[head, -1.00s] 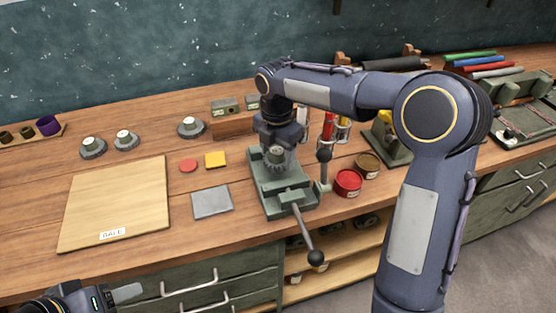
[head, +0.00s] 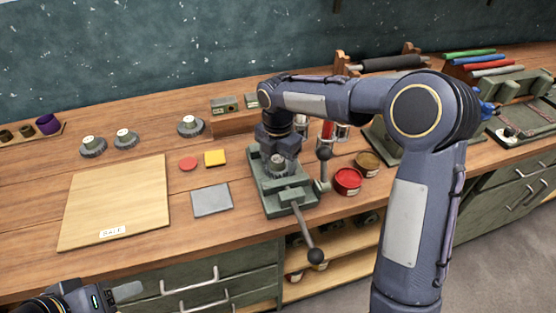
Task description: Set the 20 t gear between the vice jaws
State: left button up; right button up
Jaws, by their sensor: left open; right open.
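A grey gear with a pale-topped hub (head: 279,168) is at the green vice (head: 291,197), by the jaws; I cannot tell if it rests fully between them. Its label is too small to read. My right gripper (head: 277,152) is open, directly above and around the gear's hub, and its fingers are mostly hidden by the wrist. My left gripper (head: 126,291) is open and empty at the lower left, in front of the bench and partly cut off by the frame.
Several similar gears (head: 125,139) stand on the bench at the back left. A wooden board (head: 115,200), a grey plate (head: 211,200), and red and yellow pieces (head: 215,158) lie left of the vice. Red (head: 348,181) and brown tins stand right of it. The vice handle (head: 307,235) juts forward.

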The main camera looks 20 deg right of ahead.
aim_at(278, 158)
notch_tip(278, 158, up, 12)
jog(key=s+d+r+m+t+y, duration=0.1)
jog(key=s+d+r+m, duration=0.1)
jog(key=s+d+m, duration=0.3)
jog(key=s+f+m+t+y, duration=0.1)
jog(key=s+f+m+t, duration=0.1)
jog(key=s+m, duration=0.9)
jog(key=s+f+m+t+y, duration=0.1)
jog(key=s+f+m, duration=0.4)
jog(key=s+m, duration=0.6)
jog(key=shift+s+d+f+t+y+p, duration=0.25)
jog(key=shift+s+d+t+y, duration=0.2)
jog(key=shift+t, duration=0.35)
